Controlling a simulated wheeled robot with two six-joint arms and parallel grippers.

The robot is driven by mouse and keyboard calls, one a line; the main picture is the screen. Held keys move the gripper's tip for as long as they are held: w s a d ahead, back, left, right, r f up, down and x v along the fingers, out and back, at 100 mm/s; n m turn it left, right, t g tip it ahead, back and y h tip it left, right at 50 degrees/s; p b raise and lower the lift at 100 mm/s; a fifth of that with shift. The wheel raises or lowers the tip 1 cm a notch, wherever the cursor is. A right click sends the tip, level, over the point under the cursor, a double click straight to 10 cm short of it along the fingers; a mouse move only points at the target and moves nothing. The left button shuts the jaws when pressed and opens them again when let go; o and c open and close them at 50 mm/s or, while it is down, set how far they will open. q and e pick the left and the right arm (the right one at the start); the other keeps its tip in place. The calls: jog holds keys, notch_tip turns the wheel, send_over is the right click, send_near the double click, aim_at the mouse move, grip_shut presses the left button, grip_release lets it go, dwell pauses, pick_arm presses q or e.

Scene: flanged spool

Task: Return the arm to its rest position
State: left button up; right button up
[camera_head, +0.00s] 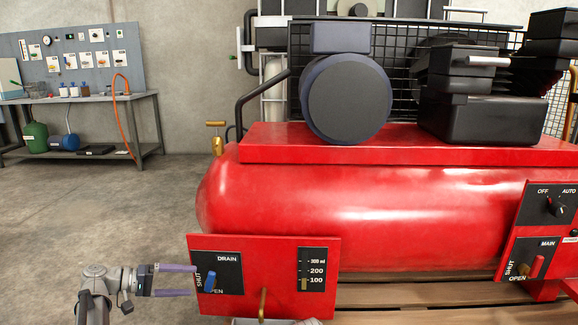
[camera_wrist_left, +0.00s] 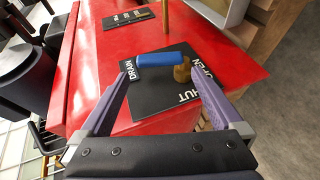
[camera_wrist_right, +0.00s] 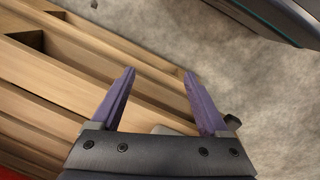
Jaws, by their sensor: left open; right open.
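The blue drain handle (camera_head: 210,281) stands nearly upright on the black DRAIN plate (camera_head: 230,262), its lower end close to the word OPEN. My left gripper (camera_head: 195,280) is open, its purple fingers pointing at the plate from the left. In the left wrist view the blue handle (camera_wrist_left: 160,59) and its brass pivot (camera_wrist_left: 182,71) lie between the two open fingers (camera_wrist_left: 160,72); I cannot tell whether they touch. My right gripper (camera_wrist_right: 158,72) is open and empty in the right wrist view, above wooden slats and floor. It is not in the head view.
The red compressor tank (camera_head: 330,215) fills the middle and right. A MAIN valve panel (camera_head: 538,255) with a red handle is at the right. A wooden pallet (camera_head: 420,290) lies below. A workbench (camera_head: 85,98) stands far left. The floor (camera_head: 90,215) at left is clear.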

aim_at(208, 281)
pick_arm(q)
jog(key=d+y+p, duration=0.1)
jog(key=d, duration=0.1)
jog(key=w+d+y+p, duration=0.1)
jog(key=d+p, duration=0.1)
jog(key=d+y+p, duration=0.1)
jog(key=d, duration=0.1)
jog(key=shift+w+f+m, duration=0.3)
jog(key=shift+m, duration=0.1)
jog(key=shift+d+f+y+p, duration=0.2)
jog(key=shift+y+p, duration=0.4)
jog(key=shift+p, duration=0.25)
jog(key=shift+d+f+m+g+y+p, duration=0.15)
jog(key=shift+m+g+y+p, duration=0.15)
jog(key=shift+y+p, duration=0.1)
